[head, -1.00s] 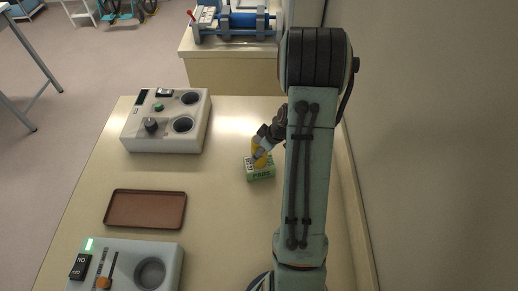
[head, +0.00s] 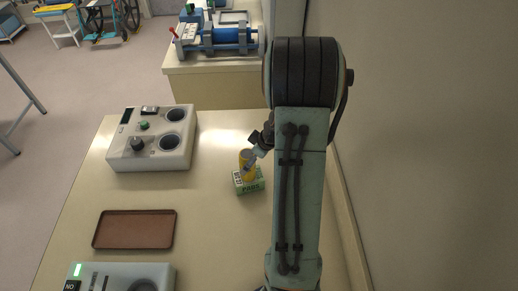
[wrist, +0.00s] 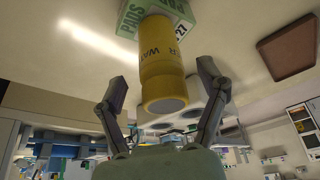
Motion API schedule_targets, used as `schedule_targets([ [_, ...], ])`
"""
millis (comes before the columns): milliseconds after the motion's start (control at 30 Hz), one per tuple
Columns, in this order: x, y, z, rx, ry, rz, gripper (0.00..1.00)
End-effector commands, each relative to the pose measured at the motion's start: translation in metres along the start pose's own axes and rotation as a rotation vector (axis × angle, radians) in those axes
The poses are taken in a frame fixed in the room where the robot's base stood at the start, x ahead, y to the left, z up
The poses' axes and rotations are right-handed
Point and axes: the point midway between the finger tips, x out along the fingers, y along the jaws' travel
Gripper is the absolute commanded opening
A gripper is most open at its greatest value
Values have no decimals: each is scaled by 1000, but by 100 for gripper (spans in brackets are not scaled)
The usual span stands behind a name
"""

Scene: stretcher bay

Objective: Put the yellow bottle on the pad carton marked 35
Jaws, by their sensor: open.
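The yellow bottle (head: 246,158) stands on top of a small green and white pad carton (head: 250,186) on the table. In the wrist view the bottle (wrist: 163,75) shows large between my fingers, its far end against the carton (wrist: 131,22). The carton reads PADS there, and the number on its side looks like 27, not 35. My gripper (wrist: 166,88) is open, one finger on each side of the bottle, with visible gaps. In the head view my gripper (head: 256,150) is at the bottle's upper right, partly behind my arm.
A white device with two round wells (head: 165,156) stands at the table's left. A brown tray (head: 134,230) lies in front of it, and another device (head: 118,278) is at the near edge. A bench with blue equipment (head: 210,84) is behind. A wall rises at right.

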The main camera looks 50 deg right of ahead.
Motion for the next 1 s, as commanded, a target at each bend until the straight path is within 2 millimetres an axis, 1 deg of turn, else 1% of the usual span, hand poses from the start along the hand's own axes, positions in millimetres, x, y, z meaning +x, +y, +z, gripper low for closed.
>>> schedule_targets([
  [33,-14,1,-1,0,4,5,73],
  [100,-31,1,0,0,4,6,73],
  [200,-52,1,-1,-1,4,5,73],
  [300,-69,1,0,0,3,4,73],
  [433,-82,0,0,0,1,1,73],
  [567,-86,0,0,0,1,0,73],
  [633,-87,-8,-5,-1,-4,-9,73],
  [667,-89,-15,-9,-2,-10,-17,73],
  [733,-95,-47,-25,-1,-35,-48,73],
  [767,-99,-66,-32,2,-53,-64,73],
  [800,-106,-96,-38,7,-84,-85,73],
  [833,-111,-119,-41,13,-113,-100,73],
  [867,-116,-142,-40,21,-144,-111,73],
  [900,-124,-172,-36,32,-185,-120,73],
  [967,-135,-208,-23,51,-247,-118,73],
  [1000,-142,-227,-13,66,-281,-109,73],
])
